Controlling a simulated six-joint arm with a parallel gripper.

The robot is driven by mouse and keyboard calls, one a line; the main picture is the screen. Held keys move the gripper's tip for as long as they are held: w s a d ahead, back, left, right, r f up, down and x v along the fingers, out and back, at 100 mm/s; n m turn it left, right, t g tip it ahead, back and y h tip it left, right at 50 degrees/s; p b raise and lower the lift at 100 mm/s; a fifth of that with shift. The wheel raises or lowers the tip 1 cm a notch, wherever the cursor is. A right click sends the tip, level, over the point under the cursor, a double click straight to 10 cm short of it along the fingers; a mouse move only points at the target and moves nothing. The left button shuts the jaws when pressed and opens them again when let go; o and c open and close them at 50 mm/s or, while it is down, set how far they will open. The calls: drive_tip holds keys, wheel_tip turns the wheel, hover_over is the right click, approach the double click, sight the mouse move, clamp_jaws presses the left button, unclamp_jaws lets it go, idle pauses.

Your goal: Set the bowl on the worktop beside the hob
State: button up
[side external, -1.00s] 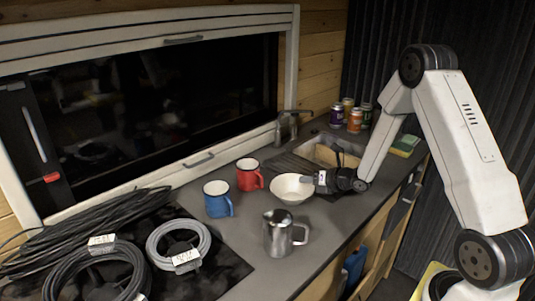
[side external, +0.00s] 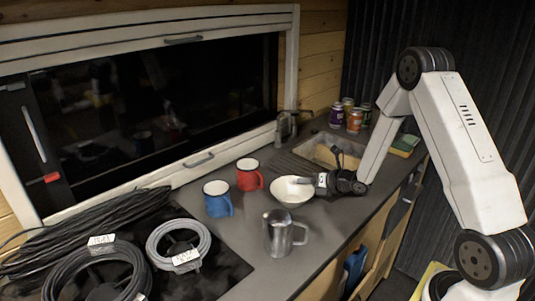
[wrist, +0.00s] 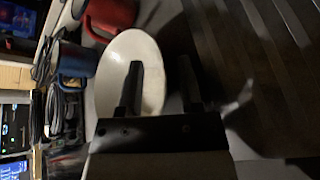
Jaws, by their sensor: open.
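The white bowl (side external: 287,198) stands upright on the grey worktop (side external: 240,243), right of the red mug and behind the steel jug. My gripper (side external: 305,181) is at the bowl's right side, with its fingers at the rim. In the wrist view, the bowl (wrist: 115,70) shows one open finger over its inside and the other past its right edge, so the rim lies between the fingers (wrist: 160,78). I cannot tell whether either finger touches it. The black hob (side external: 215,268) is at the lower left, partly covered by cable coils.
A blue mug (side external: 217,200) and a red mug (side external: 249,176) stand left of the bowl. A steel jug (side external: 278,235) stands in front of it. Several cans (side external: 354,121) and a sink (side external: 325,150) are behind. Grey cable (side external: 178,245) lies on the hob. Some worktop between jug and hob is bare.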

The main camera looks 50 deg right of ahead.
drive_tip(key=shift+r, duration=0.15)
drive_tip(key=v, duration=1.2)
idle(0.5)
drive_tip(key=s+a+m+g, duration=0.3)
drive_tip(key=a+m, duration=0.6)
drive_tip(key=m, duration=0.6)
drive_tip(key=s+a+r+m+g+h, duration=0.1)
drive_tip(key=s+a+m+g, duration=0.3)
drive_tip(key=m, duration=1.1)
drive_tip(key=a+g, duration=0.3)
drive_tip(key=a, duration=0.2)
drive_tip(key=shift+s+a+g+h, duration=0.3)
drive_tip(key=shift+s+a, duration=0.05)
